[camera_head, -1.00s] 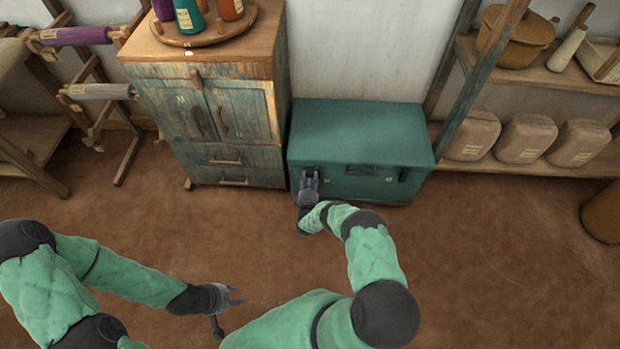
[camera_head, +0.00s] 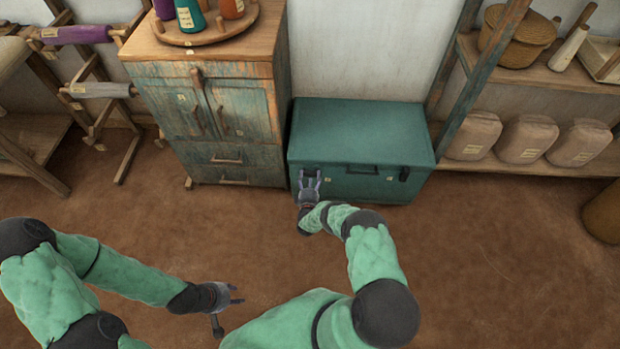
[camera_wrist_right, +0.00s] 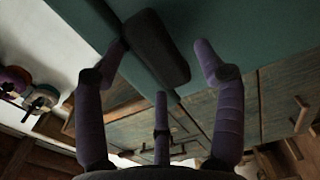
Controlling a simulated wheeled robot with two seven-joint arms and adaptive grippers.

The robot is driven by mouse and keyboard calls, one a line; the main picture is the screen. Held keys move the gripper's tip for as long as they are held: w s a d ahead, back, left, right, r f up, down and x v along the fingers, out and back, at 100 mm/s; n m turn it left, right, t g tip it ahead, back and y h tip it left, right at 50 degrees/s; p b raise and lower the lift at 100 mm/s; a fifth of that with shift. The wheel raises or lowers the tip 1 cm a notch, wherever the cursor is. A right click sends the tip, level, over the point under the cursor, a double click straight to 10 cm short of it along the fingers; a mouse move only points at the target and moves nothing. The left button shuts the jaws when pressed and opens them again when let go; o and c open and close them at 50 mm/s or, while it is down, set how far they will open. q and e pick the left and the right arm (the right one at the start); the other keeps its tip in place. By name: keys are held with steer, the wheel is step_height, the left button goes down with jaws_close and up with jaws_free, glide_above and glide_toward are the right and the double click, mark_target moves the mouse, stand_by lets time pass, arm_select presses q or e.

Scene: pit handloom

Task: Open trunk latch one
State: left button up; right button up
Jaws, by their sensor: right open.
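A closed teal trunk (camera_head: 360,130) stands on the floor against the wall. One dark latch (camera_head: 404,174) is on the right of its front. Another dark latch (camera_wrist_right: 157,48) shows close up in the right wrist view, across the seam between lid and body. In the head view this latch is largely hidden at my right gripper (camera_head: 310,177). My right gripper is open, with its fingers (camera_wrist_right: 155,68) spread on either side of the latch; I cannot tell if they touch it. My left gripper (camera_head: 238,294) is open and empty, low over the floor away from the trunk.
A worn cabinet (camera_head: 220,120) stands close at the trunk's left. A wooden shelf (camera_head: 555,165) with wrapped bundles is at its right. A handle (camera_head: 361,170) is mid-front on the trunk. The brown floor (camera_head: 480,260) in front is clear.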

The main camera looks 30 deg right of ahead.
steer(key=v, duration=1.2)
steer(key=shift+d, duration=0.1)
stand_by(0.4)
steer(key=a+r+m+g+y+p, duration=0.45)
steer(key=a+m+g+y, duration=0.2)
steer(key=a+y, duration=0.3)
steer(key=s+a+r+m+g+y+p, duration=0.1)
steer(key=s+a+r+m+g, duration=0.3)
steer(key=s+r, duration=0.5)
steer(key=s+a+r+m+g+y+p, duration=0.2)
steer(key=s+a+r, duration=0.4)
steer(key=s, duration=1)
step_height(320, 180, up, 3)
steer(key=shift+m+g+y, duration=0.55)
steer(key=shift+m+g, duration=0.3)
steer(key=shift+g, duration=0.3)
